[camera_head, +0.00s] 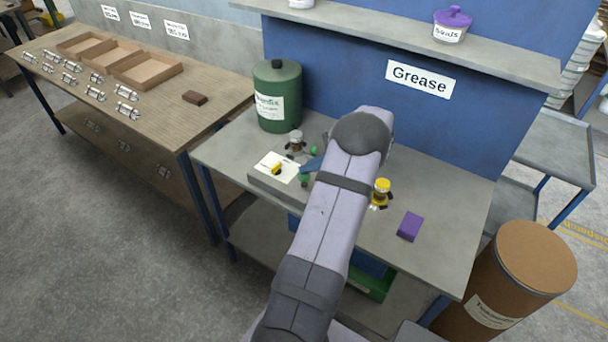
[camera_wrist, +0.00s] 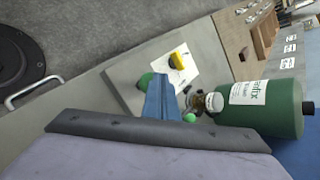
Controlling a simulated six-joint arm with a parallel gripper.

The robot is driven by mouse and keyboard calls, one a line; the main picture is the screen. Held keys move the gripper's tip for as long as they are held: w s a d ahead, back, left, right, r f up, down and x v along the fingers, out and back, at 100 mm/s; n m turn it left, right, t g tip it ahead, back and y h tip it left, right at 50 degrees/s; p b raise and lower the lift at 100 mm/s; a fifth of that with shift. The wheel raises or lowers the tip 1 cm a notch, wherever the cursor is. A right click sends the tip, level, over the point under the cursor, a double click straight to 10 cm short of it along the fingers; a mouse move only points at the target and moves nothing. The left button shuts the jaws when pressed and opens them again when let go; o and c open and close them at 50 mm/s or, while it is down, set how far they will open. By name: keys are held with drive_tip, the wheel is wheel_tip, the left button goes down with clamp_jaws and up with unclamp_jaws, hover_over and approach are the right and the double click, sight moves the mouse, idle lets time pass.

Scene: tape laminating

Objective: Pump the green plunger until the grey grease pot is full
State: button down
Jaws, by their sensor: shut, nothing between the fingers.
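My gripper (camera_head: 311,166) is shut and empty, its blue fingers (camera_wrist: 160,98) pointing down beside a green rounded knob (camera_head: 304,181), likely the green plunger's top. This knob also shows in the wrist view (camera_wrist: 146,80), partly behind the fingers; I cannot tell whether they touch it. A smaller green ball (camera_head: 315,150) lies just beyond the fingers; it also shows in the wrist view (camera_wrist: 189,117). A small grey-topped pot (camera_head: 296,139), likely the grease pot, stands behind the white card; it also shows in the wrist view (camera_wrist: 213,102). Its fill level is unclear.
A yellow piece (camera_head: 277,169) lies on the white card (camera_head: 287,163). A green canister (camera_head: 277,98) stands behind. A yellow-topped pot (camera_head: 382,187) and purple block (camera_head: 410,227) sit to the right of my arm. The bench's front right (camera_head: 445,255) is clear.

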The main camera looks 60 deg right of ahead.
sight(308, 176)
drive_tip(key=shift+f+b, duration=0.65)
drive_tip(key=shift+f, duration=0.4)
idle(0.6)
drive_tip(key=shift+r, duration=0.1)
idle(0.3)
drive_tip(key=shift+r+p, duration=1.15)
drive_tip(key=shift+r, duration=0.55)
drive_tip(key=shift+r+p, duration=1.7)
drive_tip(key=shift+r, duration=0.8)
